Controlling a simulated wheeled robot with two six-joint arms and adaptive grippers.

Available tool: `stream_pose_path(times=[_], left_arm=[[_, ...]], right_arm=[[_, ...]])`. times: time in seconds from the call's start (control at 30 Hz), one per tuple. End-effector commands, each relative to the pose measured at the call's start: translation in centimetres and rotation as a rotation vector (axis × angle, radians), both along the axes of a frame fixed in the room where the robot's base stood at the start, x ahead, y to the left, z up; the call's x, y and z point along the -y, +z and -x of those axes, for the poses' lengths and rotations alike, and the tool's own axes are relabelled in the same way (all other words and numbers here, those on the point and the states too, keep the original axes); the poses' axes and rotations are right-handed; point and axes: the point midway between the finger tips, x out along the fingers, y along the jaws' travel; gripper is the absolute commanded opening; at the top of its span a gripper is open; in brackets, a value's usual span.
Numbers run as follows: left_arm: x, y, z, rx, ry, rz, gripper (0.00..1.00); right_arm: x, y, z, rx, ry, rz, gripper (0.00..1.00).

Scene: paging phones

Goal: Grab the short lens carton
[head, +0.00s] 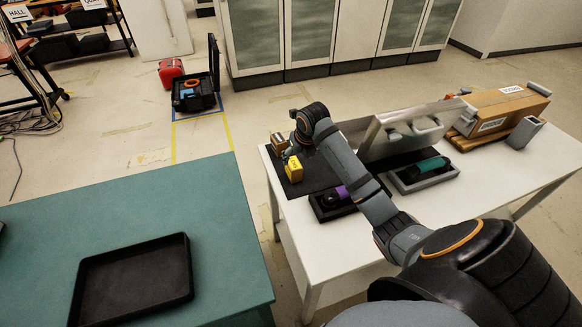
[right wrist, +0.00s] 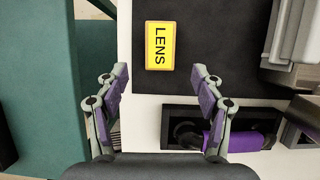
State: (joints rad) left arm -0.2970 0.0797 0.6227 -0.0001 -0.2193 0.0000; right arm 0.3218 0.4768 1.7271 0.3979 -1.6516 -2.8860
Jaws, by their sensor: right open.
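A yellow carton marked LENS (right wrist: 160,46) lies on a dark mat; in the head view the yellow carton (head: 294,169) is near the mat's left side. My right gripper (right wrist: 161,76) is open and empty, its purple-padded fingers spread to either side of the carton's line. The carton is just ahead of the fingertips, not between them. In the head view my right gripper (head: 291,152) hangs over the mat, partly hidden by its own wrist. My left gripper is not in view.
A tan and grey item (head: 279,142) stands behind the carton. An empty black tray (head: 134,281) lies on the green table.

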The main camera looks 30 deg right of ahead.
Motion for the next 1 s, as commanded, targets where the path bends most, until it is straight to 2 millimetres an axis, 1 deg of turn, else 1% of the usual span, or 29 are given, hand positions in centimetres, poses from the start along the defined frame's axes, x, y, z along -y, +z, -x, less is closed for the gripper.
stream_pose_path(times=[0.03,0.1,0.2,0.33,0.5,0.57,0.7,0.8,0.9,1.0], left_arm=[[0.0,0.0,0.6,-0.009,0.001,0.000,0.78],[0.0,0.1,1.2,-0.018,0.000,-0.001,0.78],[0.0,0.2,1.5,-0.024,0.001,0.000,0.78],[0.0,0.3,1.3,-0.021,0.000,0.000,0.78],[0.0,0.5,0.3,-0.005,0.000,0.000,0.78],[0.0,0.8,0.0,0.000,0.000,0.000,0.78],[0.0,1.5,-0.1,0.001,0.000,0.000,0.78],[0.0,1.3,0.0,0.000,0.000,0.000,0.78],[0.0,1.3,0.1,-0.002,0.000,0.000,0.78],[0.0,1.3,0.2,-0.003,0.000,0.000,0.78]], right_arm=[[0.0,-0.3,-0.1,-0.002,-0.001,-0.002,0.68],[0.0,-1.3,-0.5,-0.003,-0.002,-0.004,0.68],[0.2,-3.1,-1.1,-0.004,-0.003,-0.004,0.68],[0.3,-4.6,-1.8,-0.002,-0.003,-0.003,0.68],[0.4,-5.0,-2.0,-0.001,-0.003,-0.001,0.68],[0.4,-5.5,-2.1,-0.004,-0.004,-0.002,0.68],[0.6,-7.7,-3.0,-0.003,-0.004,-0.005,0.68],[0.7,-9.2,-3.6,-0.002,-0.004,-0.002,0.68],[0.8,-9.7,-3.8,-0.001,-0.004,-0.002,0.68],[0.8,-9.7,-3.8,0.000,-0.003,-0.001,0.68]])
